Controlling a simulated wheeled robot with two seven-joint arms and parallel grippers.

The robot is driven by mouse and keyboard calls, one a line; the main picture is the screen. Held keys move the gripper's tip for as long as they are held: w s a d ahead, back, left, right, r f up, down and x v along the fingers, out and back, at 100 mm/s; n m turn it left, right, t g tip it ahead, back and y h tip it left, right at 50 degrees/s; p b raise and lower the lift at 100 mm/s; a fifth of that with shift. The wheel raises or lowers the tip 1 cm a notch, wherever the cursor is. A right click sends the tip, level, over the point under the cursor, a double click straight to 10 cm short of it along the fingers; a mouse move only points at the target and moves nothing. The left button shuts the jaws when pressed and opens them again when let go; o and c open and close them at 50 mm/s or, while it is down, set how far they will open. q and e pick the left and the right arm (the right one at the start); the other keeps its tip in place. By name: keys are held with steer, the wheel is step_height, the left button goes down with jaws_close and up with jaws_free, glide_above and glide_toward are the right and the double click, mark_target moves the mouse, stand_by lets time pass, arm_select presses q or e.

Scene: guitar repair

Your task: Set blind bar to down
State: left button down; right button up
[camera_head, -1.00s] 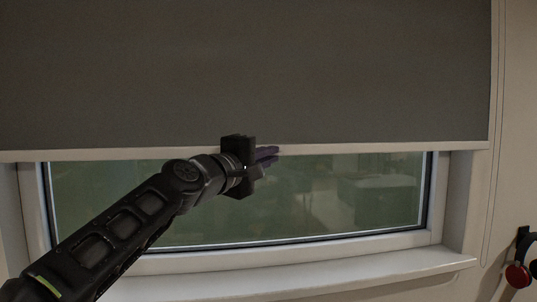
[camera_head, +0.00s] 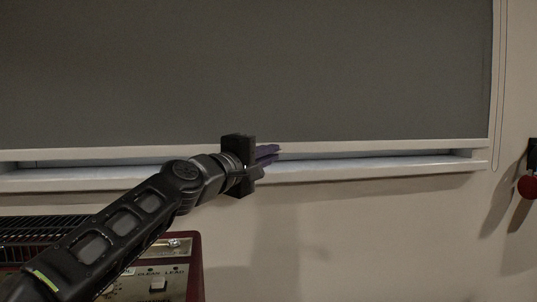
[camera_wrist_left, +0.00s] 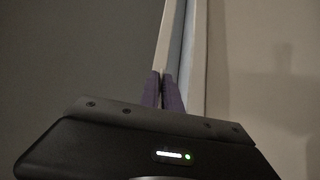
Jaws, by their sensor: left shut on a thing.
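The grey roller blind (camera_head: 250,75) hangs over the window, with a pale blind bar (camera_head: 390,146) along its lower edge. The bar is a little above the white window sill (camera_head: 380,166), and only a thin strip of window opening shows between them. My left gripper (camera_head: 268,155) is shut on the blind bar near its middle. In the left wrist view its purple fingers (camera_wrist_left: 163,92) sit either side of the bar (camera_wrist_left: 167,45). My right gripper is in neither view.
A red amplifier (camera_head: 185,270) with a control panel stands at the lower left, behind and below my left arm. A red round object (camera_head: 527,187) on a dark mount is on the wall at the right. A thin cord (camera_head: 503,80) hangs beside the blind.

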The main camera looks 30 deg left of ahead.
arm_select(q)
steer(key=shift+f, duration=0.45)
steer(key=c, duration=1.6)
jaws_free()
steer(key=shift+o, duration=0.2)
steer(key=s+a, duration=0.1)
steer(key=s, duration=0.6)
steer(key=shift+s+f+b, duration=0.3)
steer(key=shift+s+b, duration=0.05)
steer(key=shift+b, duration=0.05)
